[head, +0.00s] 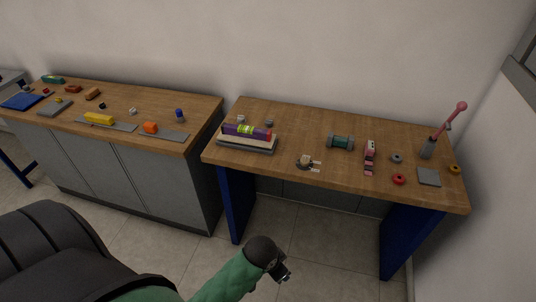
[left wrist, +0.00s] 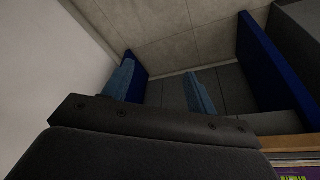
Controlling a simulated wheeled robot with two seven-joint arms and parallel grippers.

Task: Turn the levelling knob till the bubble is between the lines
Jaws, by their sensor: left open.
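A purple spirit level (head: 246,131) with a yellow-green vial lies on a cream bar over a grey base (head: 246,146), at the left of the right-hand table. The bubble and lines are too small to read. My left gripper (head: 283,272) is open and empty, low in front of the table. Its fingers show apart in the left wrist view (left wrist: 160,92), where a sliver of the level (left wrist: 294,172) shows. My right gripper is out of view.
The right-hand table (head: 330,183) also holds a green cylinder (head: 341,142), a pink piece (head: 369,158), a red ring (head: 398,180), a grey plate (head: 429,177) and a pink lever (head: 447,128). A bench with several small items (head: 150,95) stands left. Floor before the table is free.

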